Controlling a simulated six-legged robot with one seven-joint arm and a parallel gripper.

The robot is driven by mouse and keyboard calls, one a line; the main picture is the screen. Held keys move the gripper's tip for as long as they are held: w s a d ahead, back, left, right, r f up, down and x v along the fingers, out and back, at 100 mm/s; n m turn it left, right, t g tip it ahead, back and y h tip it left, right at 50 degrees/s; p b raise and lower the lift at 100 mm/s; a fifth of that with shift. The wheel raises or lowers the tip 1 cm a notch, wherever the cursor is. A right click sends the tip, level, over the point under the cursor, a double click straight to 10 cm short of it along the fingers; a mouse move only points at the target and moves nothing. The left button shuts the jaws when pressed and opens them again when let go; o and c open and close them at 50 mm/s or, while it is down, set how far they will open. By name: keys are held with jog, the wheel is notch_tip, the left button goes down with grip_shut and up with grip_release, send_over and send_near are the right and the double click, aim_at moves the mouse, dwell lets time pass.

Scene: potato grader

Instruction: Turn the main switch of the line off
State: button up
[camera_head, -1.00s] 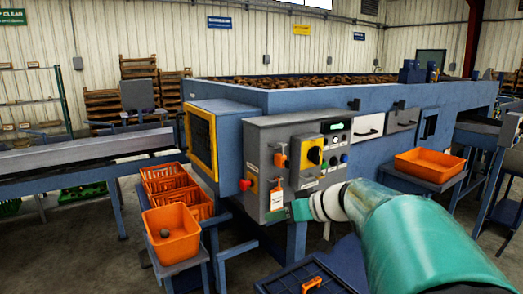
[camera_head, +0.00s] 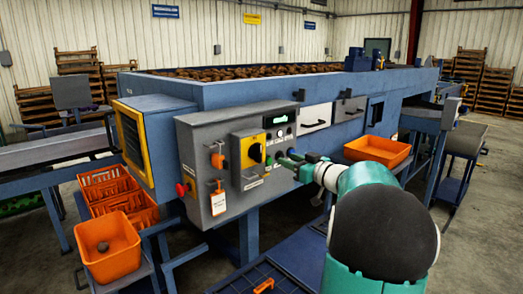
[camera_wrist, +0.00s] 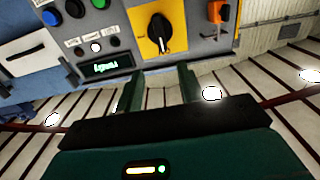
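The main switch, a black rotary knob (camera_head: 256,152) on a yellow plate (camera_head: 246,165), is on the front of the grey control panel (camera_head: 196,140). In the wrist view, which looks upside down, the knob (camera_wrist: 159,32) with its pale pointer line lies just beyond the fingers. My gripper (camera_head: 288,163) is in front of the panel, just right of the yellow plate. Its two green fingers (camera_wrist: 158,88) are apart with nothing between them. They appear clear of the knob, though the exact distance is hard to tell.
An orange padlock-like part (camera_head: 217,160) and a hanging tag (camera_head: 218,203) are left of the switch. A red button (camera_head: 182,190) is at the panel's lower left. A lit display (camera_wrist: 106,66) and small buttons are beside the switch. Orange crates (camera_head: 108,246) stand at lower left.

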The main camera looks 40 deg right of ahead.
aim_at(261, 149)
jog(key=w, duration=1.2)
jog(key=shift+w+a, duration=0.1)
jog(key=shift+a, duration=0.2)
grip_shut()
